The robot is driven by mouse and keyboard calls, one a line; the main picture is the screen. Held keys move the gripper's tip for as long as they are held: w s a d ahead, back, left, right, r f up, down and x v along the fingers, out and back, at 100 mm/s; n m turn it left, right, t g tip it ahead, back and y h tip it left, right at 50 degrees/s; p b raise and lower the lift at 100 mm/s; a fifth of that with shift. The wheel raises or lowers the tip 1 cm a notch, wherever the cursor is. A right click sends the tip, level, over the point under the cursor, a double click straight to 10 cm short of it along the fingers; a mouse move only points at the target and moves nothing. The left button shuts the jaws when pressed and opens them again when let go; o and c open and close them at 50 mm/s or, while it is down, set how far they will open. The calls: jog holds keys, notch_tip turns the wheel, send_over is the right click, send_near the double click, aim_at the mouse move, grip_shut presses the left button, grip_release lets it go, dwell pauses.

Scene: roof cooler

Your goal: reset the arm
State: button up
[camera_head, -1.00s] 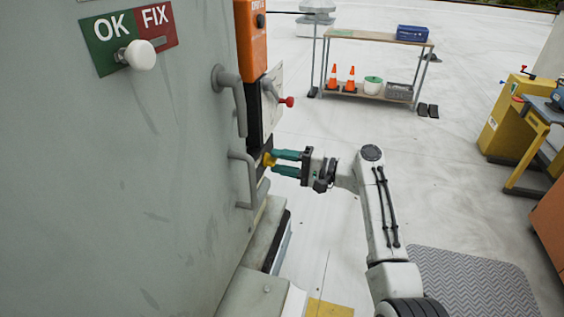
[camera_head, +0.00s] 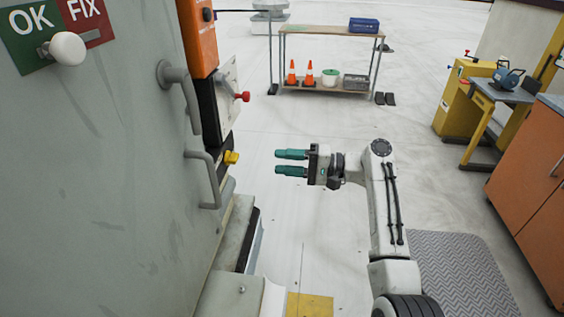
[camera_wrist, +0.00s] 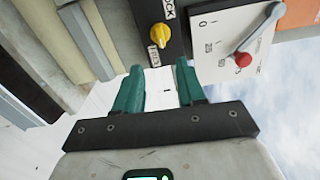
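My gripper (camera_head: 291,162) is in the middle of the head view, with two teal fingers pointing left toward the grey cabinet. The fingers are apart with nothing between them. A clear gap lies between the fingertips and the yellow knob (camera_head: 231,157) on the cabinet's side. In the wrist view my gripper (camera_wrist: 160,72) also shows open and empty, with the yellow knob (camera_wrist: 160,35) beyond the fingertips on a dark panel.
The grey cabinet (camera_head: 100,190) with handles (camera_head: 205,180) fills the left. A red-tipped lever (camera_head: 243,96) sticks out above the yellow knob. A shelf (camera_head: 330,33) with cones stands at the back. An orange cabinet (camera_head: 540,190) is at the right. Floor around my gripper is clear.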

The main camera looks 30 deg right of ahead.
jog(key=s+a+f+n+g+h, duration=0.2)
jog(key=s+a+f+g+h, duration=0.1)
jog(key=s+f, duration=0.6)
jog(key=s+a+f+n+g+h, duration=0.15)
jog(key=s+f+h, duration=0.25)
jog(key=s+f, duration=0.55)
jog(key=s+d+f+n+g+h, duration=0.1)
jog(key=s+h, duration=0.3)
jog(key=s, duration=0.8)
jog(key=s+d+f+n+g+h, duration=0.2)
jog(key=s+n+g+h, duration=0.1)
jog(key=s, duration=0.9)
jog(key=shift+f+g+h, duration=0.4)
jog(key=shift+g, duration=0.15)
jog(key=shift+s, duration=0.1)
jog(key=shift+c, duration=0.4)
